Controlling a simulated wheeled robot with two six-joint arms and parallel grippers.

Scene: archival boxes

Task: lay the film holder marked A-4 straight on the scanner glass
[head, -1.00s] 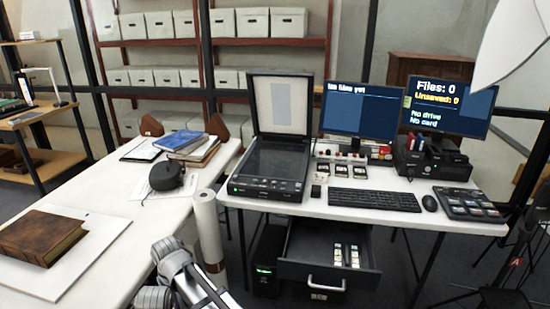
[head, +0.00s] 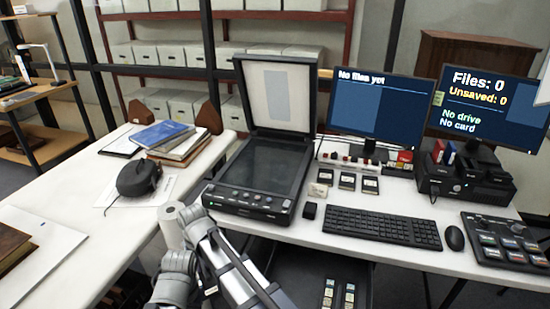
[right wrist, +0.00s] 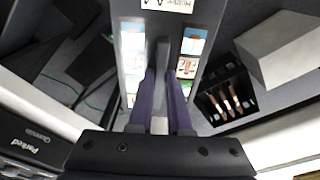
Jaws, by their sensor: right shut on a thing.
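The flatbed scanner (head: 250,206) stands on the white desk with its lid (head: 278,95) raised and its dark glass (head: 264,168) bare. In the right wrist view my right gripper (right wrist: 163,48) is shut on a grey film holder (right wrist: 209,25) with small picture windows along both sides. Its label (right wrist: 168,4) is cut by the top edge and appears to read Holder A-4. In the head view a grey arm of mine crosses the bottom, in front of the scanner. I make out no fingertips or holder there. My left gripper is not in view.
An open drawer (head: 309,276) with strips inside lies below the desk. A keyboard (head: 380,228), a mouse (head: 454,238) and small black cards (head: 347,181) lie right of the scanner. A white roll (head: 172,226) stands at its left. A pencil box (right wrist: 226,103) shows in the right wrist view.

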